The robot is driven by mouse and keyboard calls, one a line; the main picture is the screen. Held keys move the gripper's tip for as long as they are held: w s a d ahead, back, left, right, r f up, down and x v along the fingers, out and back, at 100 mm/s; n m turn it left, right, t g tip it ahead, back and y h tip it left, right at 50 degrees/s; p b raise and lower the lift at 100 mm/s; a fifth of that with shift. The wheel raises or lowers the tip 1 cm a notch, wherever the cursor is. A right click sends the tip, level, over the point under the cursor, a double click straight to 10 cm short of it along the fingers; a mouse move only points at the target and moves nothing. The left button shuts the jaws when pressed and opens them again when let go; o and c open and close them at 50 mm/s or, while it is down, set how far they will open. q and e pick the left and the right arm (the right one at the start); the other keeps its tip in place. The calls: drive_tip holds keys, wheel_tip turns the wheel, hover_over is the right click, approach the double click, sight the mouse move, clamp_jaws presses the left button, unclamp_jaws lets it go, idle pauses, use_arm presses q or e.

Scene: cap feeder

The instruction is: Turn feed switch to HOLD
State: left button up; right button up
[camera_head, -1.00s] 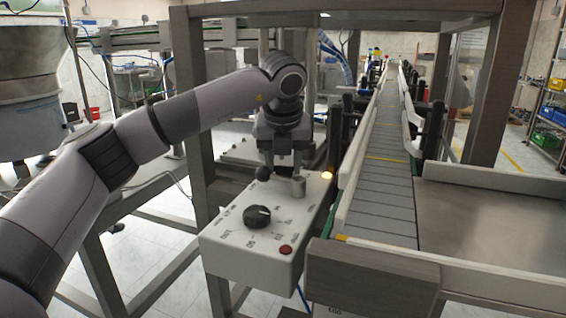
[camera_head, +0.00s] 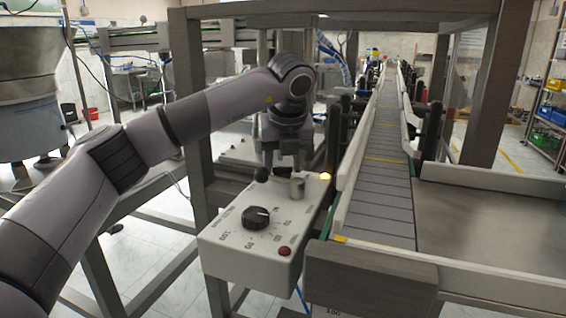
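A pale control box (camera_head: 222,258) stands at the lower middle. On its top are a black dial (camera_head: 256,218) with printed labels around it, a red button (camera_head: 284,251), a small black ball knob (camera_head: 262,175) and a short silver cylinder (camera_head: 297,188). The labels are too small to read, so I cannot tell which control is marked HOLD. My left gripper (camera_head: 284,164) points down over the back of the box, fingers apart. Its fingertips are close to the ball knob and the cylinder; contact cannot be told. My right gripper is not in view.
An amber light (camera_head: 325,176) glows at the box's back right edge. A conveyor (camera_head: 382,185) with pale side rails runs away to the right of the box. A grey frame post (camera_head: 193,110) stands behind my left arm. The space above the dial is clear.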

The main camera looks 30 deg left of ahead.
use_arm(q)
drive_tip(key=shift+o, duration=0.9)
drive_tip(key=v, duration=0.7)
drive_tip(key=shift+s, duration=0.1)
